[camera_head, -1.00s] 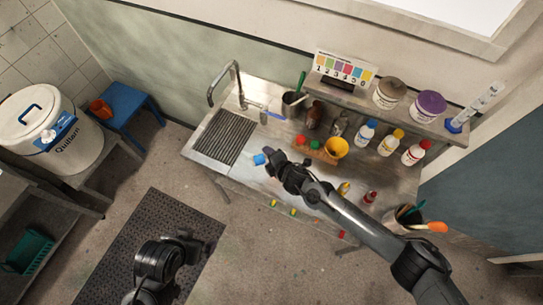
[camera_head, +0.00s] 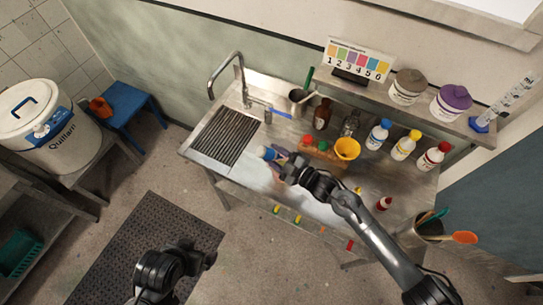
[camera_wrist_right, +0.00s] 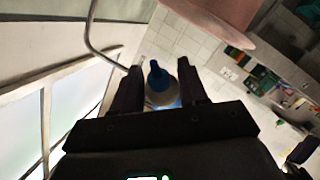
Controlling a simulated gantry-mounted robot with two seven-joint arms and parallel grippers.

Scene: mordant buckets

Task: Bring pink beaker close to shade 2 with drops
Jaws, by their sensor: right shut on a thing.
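My right gripper (camera_head: 280,160) is shut on a small white dropper bottle (camera_head: 267,153) with blue on it, over the worktop. In the right wrist view its blue nozzle (camera_wrist_right: 156,76) shows between the two fingers (camera_wrist_right: 161,85). The shade card (camera_head: 358,60), with numbered colour patches including 2, stands on the shelf at the back.
A rack (camera_head: 320,151) with red and green tops and a yellow cup (camera_head: 347,149) stand close behind my right gripper. A red dropper bottle (camera_head: 384,203) stands right of my arm. Larger capped bottles (camera_head: 405,145) line the back. The ribbed sink drainer (camera_head: 224,135) is at left.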

